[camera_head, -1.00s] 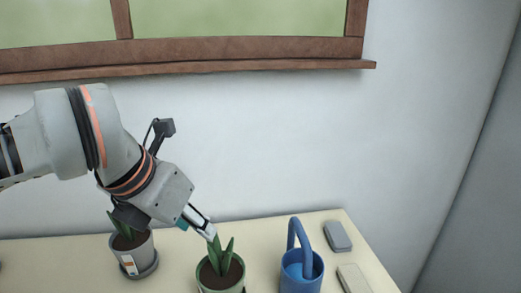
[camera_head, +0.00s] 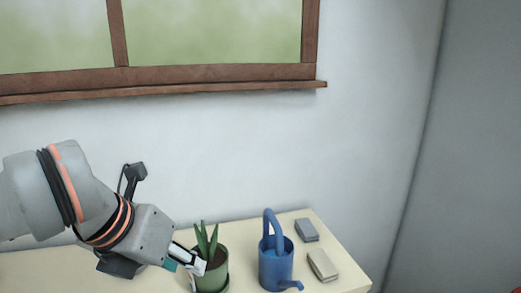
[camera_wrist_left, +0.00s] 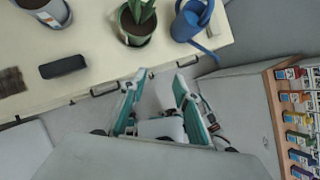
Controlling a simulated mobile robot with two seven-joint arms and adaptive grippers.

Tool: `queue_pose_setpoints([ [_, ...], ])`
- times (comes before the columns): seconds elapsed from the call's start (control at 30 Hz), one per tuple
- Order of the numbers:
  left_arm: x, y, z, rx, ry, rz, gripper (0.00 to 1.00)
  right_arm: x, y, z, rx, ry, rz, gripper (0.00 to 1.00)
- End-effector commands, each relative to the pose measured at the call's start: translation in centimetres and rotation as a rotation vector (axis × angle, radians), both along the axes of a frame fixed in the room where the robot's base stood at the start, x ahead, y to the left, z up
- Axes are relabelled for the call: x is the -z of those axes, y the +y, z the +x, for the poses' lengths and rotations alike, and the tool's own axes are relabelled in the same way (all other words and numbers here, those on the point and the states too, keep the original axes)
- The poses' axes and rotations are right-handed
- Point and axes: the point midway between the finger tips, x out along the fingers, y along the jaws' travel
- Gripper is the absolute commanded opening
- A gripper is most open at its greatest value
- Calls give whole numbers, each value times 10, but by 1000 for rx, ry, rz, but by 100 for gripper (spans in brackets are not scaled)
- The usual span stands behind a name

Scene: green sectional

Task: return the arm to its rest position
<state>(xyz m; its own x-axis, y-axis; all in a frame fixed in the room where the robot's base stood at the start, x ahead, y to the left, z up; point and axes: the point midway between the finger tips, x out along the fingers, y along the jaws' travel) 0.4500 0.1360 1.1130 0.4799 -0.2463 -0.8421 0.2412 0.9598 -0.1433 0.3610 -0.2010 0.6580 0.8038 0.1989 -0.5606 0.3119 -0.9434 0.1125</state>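My left gripper (camera_head: 194,268) comes in from the left in the head view, low in front of the green plant pot (camera_head: 213,279). In the left wrist view my left gripper (camera_wrist_left: 157,82) has its teal-sided fingers spread apart with nothing between them. The fingertips there lie below the table edge in the picture, apart from the green pot (camera_wrist_left: 138,38). The right arm and gripper are in neither view.
A blue watering can (camera_head: 276,268) and two small blocks, one grey-blue (camera_head: 306,231) and one beige (camera_head: 322,265), stand on the cream table (camera_wrist_left: 110,65). The wrist view also shows a grey pot (camera_wrist_left: 50,12), a black case (camera_wrist_left: 62,67) and a shelf of colourful items (camera_wrist_left: 297,120).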

Motion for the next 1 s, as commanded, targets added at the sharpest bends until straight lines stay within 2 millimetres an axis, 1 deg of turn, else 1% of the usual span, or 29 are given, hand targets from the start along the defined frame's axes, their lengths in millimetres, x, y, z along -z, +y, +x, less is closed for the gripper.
queue_pose_setpoints([
  [0.03, 7, -7, 0, -18, 11, -36, 31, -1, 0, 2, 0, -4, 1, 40],
  [0.17, 18, -25, 6, -89, 25, -152, 31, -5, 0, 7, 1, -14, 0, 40],
  [0.33, 38, -49, 15, -233, 67, -359, 31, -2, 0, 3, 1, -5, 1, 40],
  [0.43, 49, -59, 22, -343, 98, -490, 31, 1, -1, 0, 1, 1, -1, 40],
  [0.57, 64, -64, 30, -504, 142, -656, 31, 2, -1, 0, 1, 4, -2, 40],
  [0.67, 78, -61, 37, -642, 174, -776, 31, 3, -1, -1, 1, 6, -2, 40],
  [0.77, 95, -52, 43, -792, 203, -888, 31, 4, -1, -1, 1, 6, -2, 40],
  [0.87, 115, -37, 48, -954, 223, -988, 31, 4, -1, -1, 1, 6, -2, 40],
  [1.0, 149, -6, 49, -1195, 234, -1106, 31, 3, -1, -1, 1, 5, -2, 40],
])
